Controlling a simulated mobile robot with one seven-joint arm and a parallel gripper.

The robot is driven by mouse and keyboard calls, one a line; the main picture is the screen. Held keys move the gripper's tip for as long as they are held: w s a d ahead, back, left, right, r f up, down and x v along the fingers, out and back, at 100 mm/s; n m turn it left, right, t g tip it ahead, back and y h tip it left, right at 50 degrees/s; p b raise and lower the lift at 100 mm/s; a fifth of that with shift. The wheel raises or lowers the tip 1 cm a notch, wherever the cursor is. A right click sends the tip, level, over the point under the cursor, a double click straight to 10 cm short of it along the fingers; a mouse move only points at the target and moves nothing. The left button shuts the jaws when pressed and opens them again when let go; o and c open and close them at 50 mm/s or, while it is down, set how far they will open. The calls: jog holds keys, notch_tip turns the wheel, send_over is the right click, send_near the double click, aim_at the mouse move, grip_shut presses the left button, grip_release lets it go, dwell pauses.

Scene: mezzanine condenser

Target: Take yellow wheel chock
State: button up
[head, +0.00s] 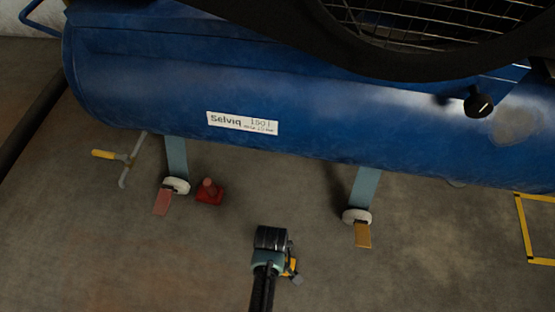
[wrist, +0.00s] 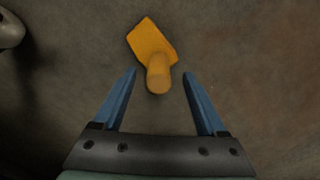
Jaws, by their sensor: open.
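The yellow wheel chock (wrist: 152,45) lies on the concrete floor in the wrist view, with a flat, angular base and a rounded stub towards me. My gripper (wrist: 160,83) is open, its two blue fingers apart. The stub's end lies between the fingertips in the picture, touching neither. In the head view my gripper (head: 271,240) is low over the floor in front of the blue tank. A small yellow patch (head: 292,265) shows beside it; I cannot tell whether it is the chock, mostly hidden.
The blue tank (head: 300,110) spans the back on legs with white feet (head: 357,216). An orange plate (head: 363,236) and a red plate (head: 163,201) lie by the feet. A red chock (head: 208,192) and a yellow-handled tool (head: 104,154) are left. The front floor is clear.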

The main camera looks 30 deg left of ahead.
notch_tip(320, 180, down, 5)
jog(key=b, duration=0.4)
jog(key=shift+w+a+b, duration=0.1)
jog(key=shift+w+b, duration=0.05)
jog(key=shift+b, duration=0.15)
grip_shut()
jog(key=shift+r, duration=0.1)
dwell(0.9)
